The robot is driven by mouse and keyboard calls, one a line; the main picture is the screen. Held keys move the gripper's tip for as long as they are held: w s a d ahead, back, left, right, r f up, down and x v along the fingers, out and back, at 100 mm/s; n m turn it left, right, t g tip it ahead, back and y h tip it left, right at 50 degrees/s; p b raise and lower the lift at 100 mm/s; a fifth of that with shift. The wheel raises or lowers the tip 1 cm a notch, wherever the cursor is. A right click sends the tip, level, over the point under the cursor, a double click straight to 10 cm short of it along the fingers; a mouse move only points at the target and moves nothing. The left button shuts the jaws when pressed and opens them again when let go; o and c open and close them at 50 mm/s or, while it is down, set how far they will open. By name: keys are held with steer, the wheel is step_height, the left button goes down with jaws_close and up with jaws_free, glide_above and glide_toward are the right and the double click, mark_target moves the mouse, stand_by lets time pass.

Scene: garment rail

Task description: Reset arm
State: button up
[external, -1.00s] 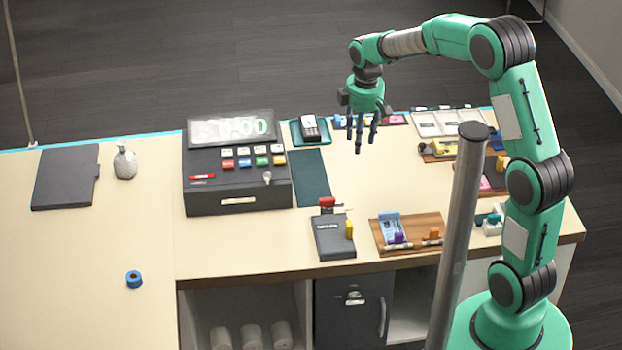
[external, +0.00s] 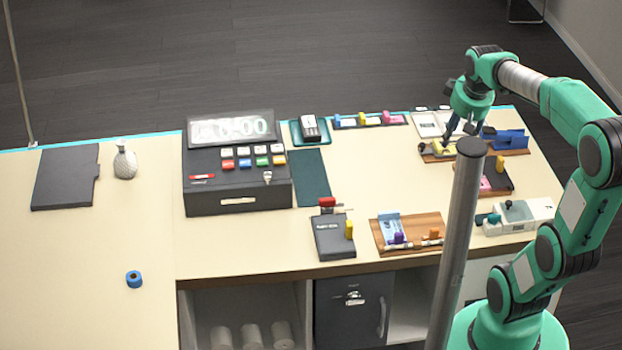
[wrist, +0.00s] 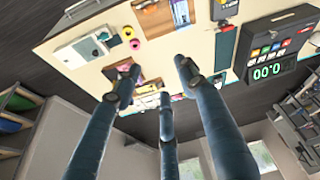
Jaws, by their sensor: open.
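My gripper (external: 462,122) hangs from my green arm over the right back part of the counter (external: 95,250). In the external view its fingers point down near a wooden tray with a yellow item (external: 441,149), and the metal post hides part of that area. In the wrist view the three blue-grey fingers (wrist: 160,85) are spread apart with nothing between them. The gripper is open and empty.
A grey post (external: 462,230) rises in front of the counter's right half. A cash register (external: 236,198), a card reader (external: 310,128), a dark booklet (external: 333,238) and several small trays stand on the counter. The left part is mostly clear.

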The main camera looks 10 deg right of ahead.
steer(key=s+d+f+m+t+b, duration=0.1)
steer(key=s+d+m, duration=0.3)
steer(key=s, duration=0.7)
steer(key=shift+s+d+f+m+h, duration=0.3)
steer(key=shift+d+f, duration=0.3)
steer(key=shift+d, duration=0.15)
steer(key=shift+c, duration=0.3)
stand_by(0.4)
